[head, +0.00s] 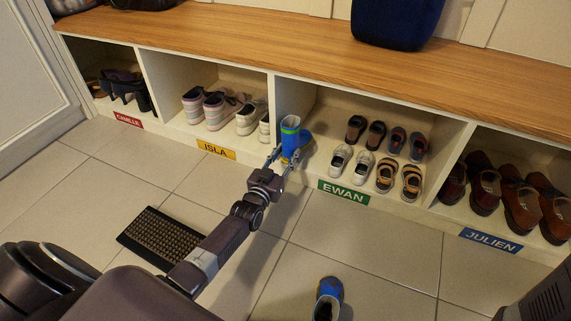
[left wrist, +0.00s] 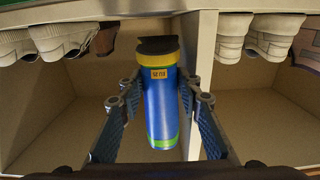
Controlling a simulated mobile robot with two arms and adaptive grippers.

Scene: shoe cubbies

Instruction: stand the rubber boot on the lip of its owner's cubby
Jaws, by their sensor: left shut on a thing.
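My left gripper (head: 279,158) is shut on a blue rubber boot (head: 290,138) with a green band at its top. The boot looks roughly upright, opening up, in front of the left end of the EWAN cubby by the divider next to ISLA. I cannot tell whether its sole touches the lip. In the left wrist view, the fingers of my left gripper (left wrist: 157,112) flank the boot (left wrist: 160,105); its small yellow tag (left wrist: 160,73) is too small to read surely. A second blue boot (head: 329,288) is on the floor.
Name plates mark the cubbies: CAMILLE (head: 128,119), ISLA (head: 216,149), EWAN (head: 343,191), JULIEN (head: 490,240). Several pairs of shoes fill the EWAN cubby's middle and right. A dark mat (head: 162,238) lies on the tiles. A wooden bench top (head: 300,58) overhangs the cubbies.

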